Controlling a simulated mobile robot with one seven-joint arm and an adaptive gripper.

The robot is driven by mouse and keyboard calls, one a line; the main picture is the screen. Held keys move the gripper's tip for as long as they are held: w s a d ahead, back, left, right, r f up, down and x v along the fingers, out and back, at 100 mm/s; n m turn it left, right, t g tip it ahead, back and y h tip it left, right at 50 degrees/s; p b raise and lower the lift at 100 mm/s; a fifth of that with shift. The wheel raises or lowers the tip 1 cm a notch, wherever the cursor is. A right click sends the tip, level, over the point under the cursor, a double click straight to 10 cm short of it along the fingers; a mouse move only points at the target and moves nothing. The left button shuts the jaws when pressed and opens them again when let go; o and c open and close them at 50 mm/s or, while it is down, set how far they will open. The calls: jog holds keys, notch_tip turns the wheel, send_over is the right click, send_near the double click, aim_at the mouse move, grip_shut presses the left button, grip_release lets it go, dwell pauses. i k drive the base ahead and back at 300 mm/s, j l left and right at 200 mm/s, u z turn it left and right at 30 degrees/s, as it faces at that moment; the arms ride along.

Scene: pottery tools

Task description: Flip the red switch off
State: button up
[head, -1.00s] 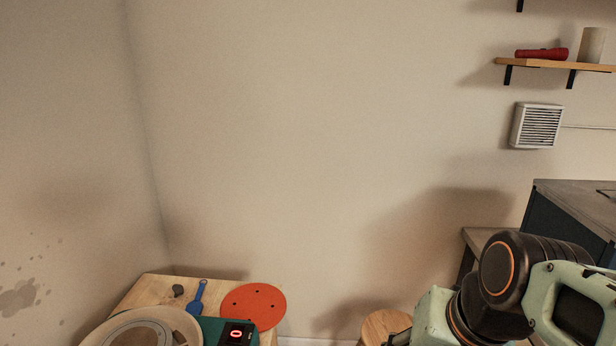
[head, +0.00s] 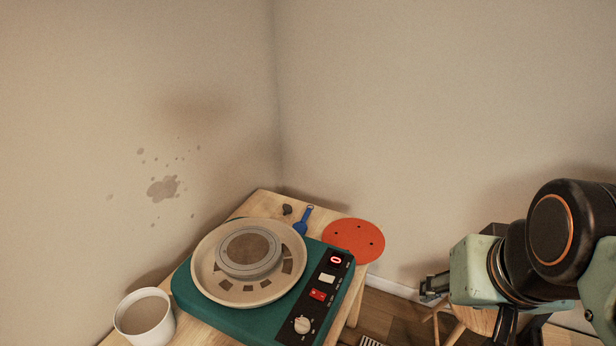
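The red switch (head: 318,295) sits on the black control panel (head: 309,318) of a teal pottery wheel (head: 201,308), in the head view. It lies between a white switch (head: 327,279) and a pale knob (head: 302,325). A small display (head: 335,259) above them glows red. Which way the red switch is tipped is too small to tell. My gripper (head: 430,289) shows in part to the right of the wheel, apart from it, beyond the table's right edge. Whether its fingers are open or shut is not clear.
The wheel stands on a wooden table (head: 262,205) in the room's corner. An orange disc (head: 354,240), a blue tool (head: 304,220) and a small dark lump (head: 287,210) lie behind it. A white cup (head: 144,316) stands at the front left. A wooden stool (head: 474,318) is below my arm.

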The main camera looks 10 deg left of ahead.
aim_at(314, 294)
jog(key=u, duration=1.2)
jog(key=l+z, duration=0.1)
jog(key=z, duration=0.25)
jog(key=i+l+u, duration=0.4)
jog(key=l, duration=0.35)
jog(key=i, duration=0.05)
